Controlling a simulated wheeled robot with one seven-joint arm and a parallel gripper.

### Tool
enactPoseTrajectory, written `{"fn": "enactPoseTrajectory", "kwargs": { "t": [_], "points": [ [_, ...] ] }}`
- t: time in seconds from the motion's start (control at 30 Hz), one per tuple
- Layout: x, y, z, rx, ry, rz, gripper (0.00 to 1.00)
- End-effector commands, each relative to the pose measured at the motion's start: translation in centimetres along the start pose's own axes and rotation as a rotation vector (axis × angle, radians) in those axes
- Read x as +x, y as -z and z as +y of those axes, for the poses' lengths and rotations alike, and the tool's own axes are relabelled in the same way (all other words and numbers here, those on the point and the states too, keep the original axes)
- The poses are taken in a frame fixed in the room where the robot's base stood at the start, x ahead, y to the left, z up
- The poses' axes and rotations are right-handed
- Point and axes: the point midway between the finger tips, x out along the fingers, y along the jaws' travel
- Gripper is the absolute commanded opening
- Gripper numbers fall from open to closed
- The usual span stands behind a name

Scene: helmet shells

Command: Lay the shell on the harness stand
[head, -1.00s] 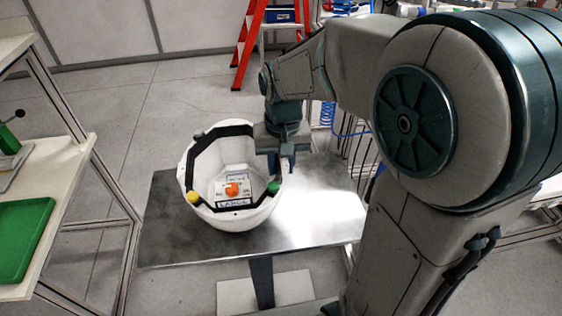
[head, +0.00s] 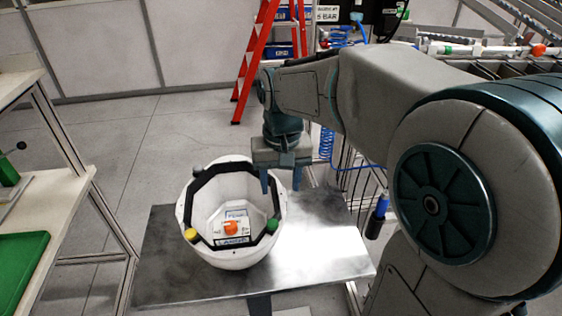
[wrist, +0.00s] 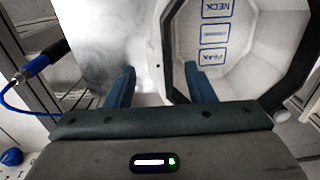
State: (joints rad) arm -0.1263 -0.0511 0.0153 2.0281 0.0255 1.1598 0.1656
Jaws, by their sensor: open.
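A white bowl-like shell (head: 205,248) sits open side up on a shiny metal tabletop. It has a black octagonal band around the inside of its mouth, with yellow and green pieces at the rim and an orange piece inside. The wrist view shows the shell's interior (wrist: 243,45) with blue-printed labels, one reading NECK and one PEAK. My gripper (head: 281,182) is open and empty at the shell's far right rim. In the wrist view my gripper (wrist: 160,88) has its right finger over the shell's mouth and its left finger outside it. I cannot make out a separate harness stand.
The metal tabletop (head: 330,245) has bare room to the right of the shell. A shelf unit with a green tray (head: 18,265) stands at the left. A red ladder (head: 256,60) stands behind. A blue hose and a rack are at the right.

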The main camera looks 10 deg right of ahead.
Motion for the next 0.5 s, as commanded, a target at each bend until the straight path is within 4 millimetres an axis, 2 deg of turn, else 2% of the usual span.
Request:
{"fn": "enactPoseTrajectory", "kwargs": {
  "t": [0.1,0.23,0.4,0.5],
  "points": [
    [-2.6,0.1,0.0,0.000,0.001,0.005,0.49],
    [-4.7,0.1,0.0,0.000,0.000,0.003,0.49],
    [-6.1,-0.1,0.1,0.000,0.000,0.002,0.49],
    [-5.9,-1.1,0.7,-0.002,0.001,0.023,0.49]
  ]
}}
